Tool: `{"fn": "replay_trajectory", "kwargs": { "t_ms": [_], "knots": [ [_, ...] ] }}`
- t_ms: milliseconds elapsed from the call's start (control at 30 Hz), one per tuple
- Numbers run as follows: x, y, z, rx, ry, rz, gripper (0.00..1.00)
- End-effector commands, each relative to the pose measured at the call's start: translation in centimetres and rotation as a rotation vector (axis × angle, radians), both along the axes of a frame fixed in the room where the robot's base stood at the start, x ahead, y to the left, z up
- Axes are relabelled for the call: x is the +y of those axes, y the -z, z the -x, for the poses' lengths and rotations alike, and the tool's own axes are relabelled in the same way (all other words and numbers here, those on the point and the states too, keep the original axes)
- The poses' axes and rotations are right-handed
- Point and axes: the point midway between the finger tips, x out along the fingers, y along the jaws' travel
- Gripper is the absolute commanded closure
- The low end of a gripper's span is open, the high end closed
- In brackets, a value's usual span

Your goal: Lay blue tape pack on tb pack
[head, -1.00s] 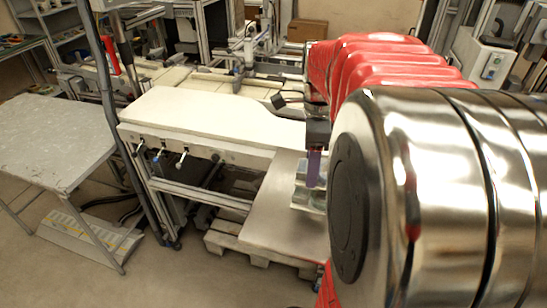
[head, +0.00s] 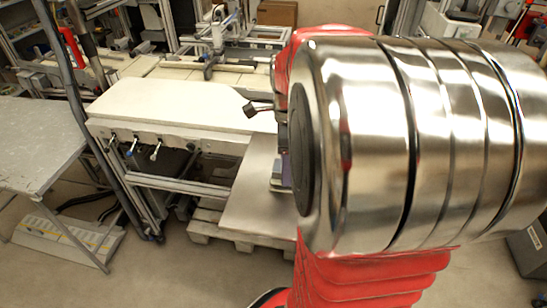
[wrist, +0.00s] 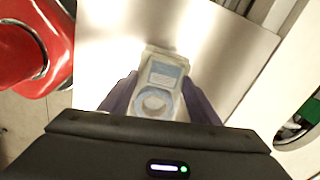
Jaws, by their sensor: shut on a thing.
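In the wrist view, my gripper (wrist: 160,108) has its two purple fingers on either side of a clear pack with a pale label and a blue tape ring, the blue tape pack (wrist: 166,73). The gripper is shut on it. The pack is over or close to the light metal plate of the bench; its height is hard to tell. In the head view my own arm hides the gripper and nearly all of the pack area. I cannot make out the tb pack as a separate thing in either view.
The metal plate (head: 252,200) adjoins a long white bench (head: 175,103). A wooden pallet (head: 213,228) lies beneath. A grey table (head: 35,145) stands at the left, with a dark upright pole (head: 75,95) beside it. The plate left of my arm is clear.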

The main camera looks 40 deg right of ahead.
Motion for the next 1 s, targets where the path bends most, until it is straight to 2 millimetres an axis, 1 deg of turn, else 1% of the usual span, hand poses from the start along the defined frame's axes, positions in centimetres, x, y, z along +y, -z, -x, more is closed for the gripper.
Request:
{"fn": "replay_trajectory", "kwargs": {
  "t_ms": [167, 200, 467, 767, 867, 1000],
  "knots": [
    [0.0, 0.0, 0.0, -0.001, 0.000, 0.001, 0.71],
    [0.0, 0.0, 0.0, 0.000, 0.000, 0.000, 0.42],
    [0.0, 0.0, 0.0, 0.000, 0.001, 0.000, 0.24],
    [-0.1, -0.2, 0.0, -0.001, 0.001, 0.001, 0.23],
    [-0.1, -0.7, 0.0, -0.002, 0.001, 0.002, 0.23],
    [-0.1, -2.2, 0.0, -0.003, 0.001, 0.003, 0.23]
  ]
}}
